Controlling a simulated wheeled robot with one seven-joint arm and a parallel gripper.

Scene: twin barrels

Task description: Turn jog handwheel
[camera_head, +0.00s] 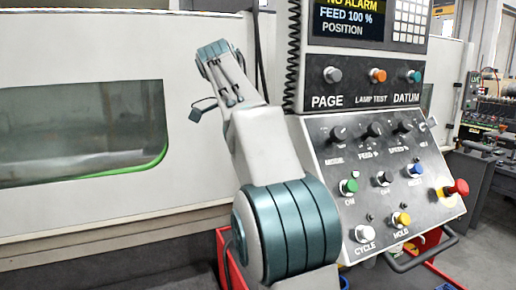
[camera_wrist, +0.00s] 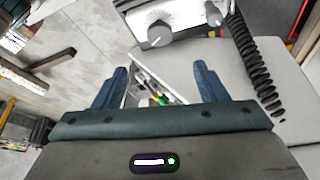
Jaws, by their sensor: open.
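No part in either view is labelled or clearly recognisable as the jog handwheel. The control panel (camera_head: 350,165) shows in the head view, right of my arm, with knobs, buttons and a red mushroom button (camera_head: 457,188). My arm hides part of its left side. In the wrist view, my gripper (camera_wrist: 160,66) is open, with its two blue fingers apart and nothing held between them. A grey round knob (camera_wrist: 158,33) with a white mark is beyond the fingers, near the top. A second grey knob (camera_wrist: 213,14) is to its right.
A black coiled cable (camera_head: 293,50) hangs left of the display unit; it also shows in the wrist view (camera_wrist: 252,60), right of my fingers. A black rail (camera_head: 425,256) juts below the panel. The machine's windowed front (camera_head: 85,125) is at left. Open floor (camera_head: 487,240) lies at right.

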